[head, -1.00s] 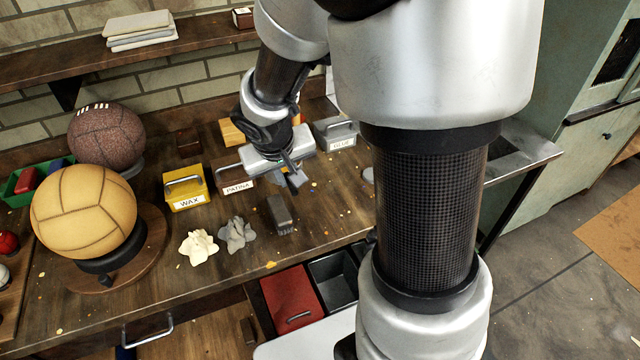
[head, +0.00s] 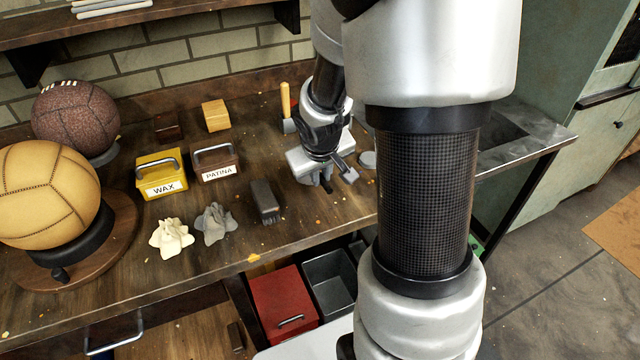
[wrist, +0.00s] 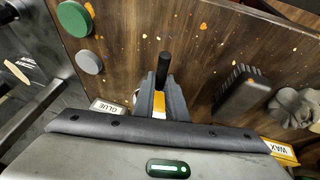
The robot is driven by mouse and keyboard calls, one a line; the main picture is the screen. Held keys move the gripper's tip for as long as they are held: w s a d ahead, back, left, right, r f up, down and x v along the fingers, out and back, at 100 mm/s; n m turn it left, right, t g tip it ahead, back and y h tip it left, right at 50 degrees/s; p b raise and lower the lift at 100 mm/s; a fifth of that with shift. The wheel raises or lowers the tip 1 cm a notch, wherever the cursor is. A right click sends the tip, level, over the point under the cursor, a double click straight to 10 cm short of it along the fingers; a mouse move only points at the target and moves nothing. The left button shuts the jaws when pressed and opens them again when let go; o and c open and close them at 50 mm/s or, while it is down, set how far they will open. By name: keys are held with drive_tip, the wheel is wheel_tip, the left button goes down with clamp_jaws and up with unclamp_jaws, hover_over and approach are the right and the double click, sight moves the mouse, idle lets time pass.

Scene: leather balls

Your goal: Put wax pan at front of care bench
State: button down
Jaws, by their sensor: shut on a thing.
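The wax pan (head: 162,178), a yellow box with a grey handle and a WAX label, stands on the care bench (head: 205,270) towards the left. Its label edge also shows at the lower right of the wrist view (wrist: 281,151). My gripper (head: 328,180) is well to the right of it, over the right part of the bench. The gripper is shut on a small tool (wrist: 163,68) with a dark cylindrical end; a yellow part shows between the fingers. The rest of the tool is hidden.
The brown PATINA pan (head: 217,165) stands beside the wax pan. Cream cloth (head: 170,238), grey cloth (head: 214,224) and a dark brush (head: 265,202) lie in front. The GLUE label (wrist: 106,107) and a green disc (wrist: 73,18) show in the wrist view.

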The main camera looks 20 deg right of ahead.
drive_tip(key=shift+w+f, duration=0.1)
drive_tip(key=shift+f, duration=0.8)
drive_tip(key=shift+f, duration=0.15)
drive_tip(key=c, duration=1.8)
unclamp_jaws()
drive_tip(key=shift+b, duration=0.3)
drive_tip(key=shift+o, duration=0.2)
